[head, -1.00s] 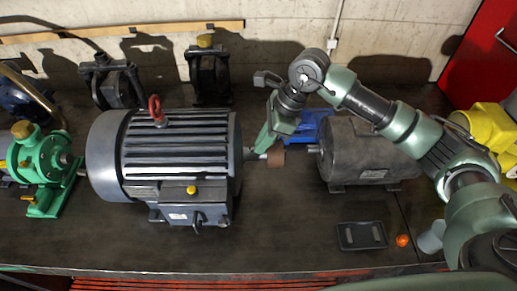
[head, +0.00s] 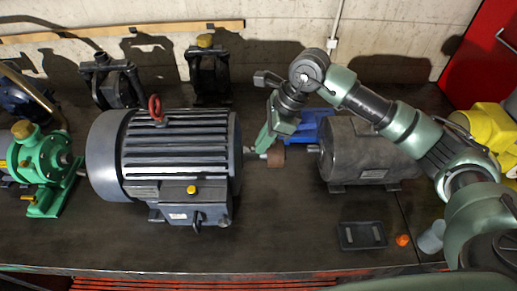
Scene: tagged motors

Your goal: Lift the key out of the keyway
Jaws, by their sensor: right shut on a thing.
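A large grey motor (head: 180,155) with a red lifting eye stands left of the middle. Its short shaft (head: 250,156) points right, with a rust-brown cylindrical piece (head: 276,157) near its end. My right gripper (head: 264,149) comes down from above, with its fingertips at the shaft just beside the brown piece. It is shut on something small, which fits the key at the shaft. The key and the keyway are too small and too covered by the fingers to make out. My left gripper is not in view.
A dark grey motor (head: 358,155) and a blue object (head: 318,126) stand right of the shaft. A green pump (head: 42,165) is at left. A black tray (head: 362,235), an orange item (head: 402,240) and a grey cup (head: 431,237) lie near the front edge. The front middle bench is clear.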

